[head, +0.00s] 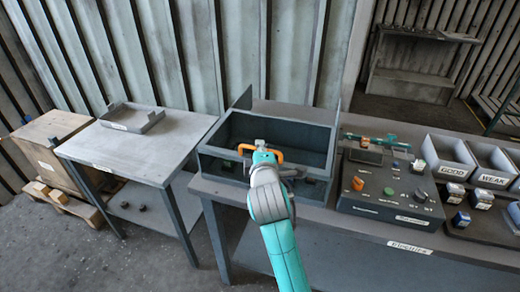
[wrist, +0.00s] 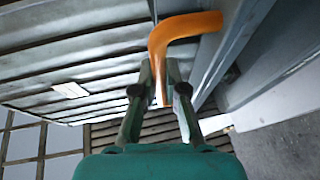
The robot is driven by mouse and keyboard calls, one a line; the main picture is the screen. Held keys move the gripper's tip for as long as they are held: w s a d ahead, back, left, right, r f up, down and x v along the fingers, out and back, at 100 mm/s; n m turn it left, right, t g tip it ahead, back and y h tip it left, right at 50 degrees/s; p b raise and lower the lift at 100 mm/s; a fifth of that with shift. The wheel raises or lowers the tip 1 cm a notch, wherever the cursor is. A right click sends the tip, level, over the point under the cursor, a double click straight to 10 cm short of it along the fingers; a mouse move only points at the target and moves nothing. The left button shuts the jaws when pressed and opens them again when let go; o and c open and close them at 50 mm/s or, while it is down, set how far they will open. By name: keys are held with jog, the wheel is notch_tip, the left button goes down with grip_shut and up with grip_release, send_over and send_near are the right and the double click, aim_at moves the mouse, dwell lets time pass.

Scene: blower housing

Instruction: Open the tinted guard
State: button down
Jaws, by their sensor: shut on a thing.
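The blower housing (head: 207,152) is a grey box on the long bench, with a dark, green-tinted pane, apparently the tinted guard (head: 250,128), across its opening. I cannot tell how far the guard stands open. An orange handle (head: 245,147) shows at the box's front, partly hidden by my gripper (head: 264,150). In the wrist view the bent orange handle (wrist: 185,27) crosses the top. My gripper's fingers (wrist: 160,82) are closed around one leg of it. My arm hides part of the box's front.
Right of the box stands a control panel (head: 385,192) with coloured buttons, then bins marked GOOD (head: 450,168) and WEAK (head: 492,180) with small blocks before them. A side table (head: 150,150) at left holds a shallow tray (head: 132,118). Bare floor lies between table and bench.

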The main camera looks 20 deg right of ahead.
jog(key=w+d, duration=0.7)
jog(key=w, duration=0.2)
jog(key=w+d, duration=0.7)
jog(key=w, duration=0.3)
jog(key=shift+a, duration=0.1)
jog(key=c, duration=1.2)
grip_release()
notch_tip(320, 180, up, 2)
send_over(286, 138)
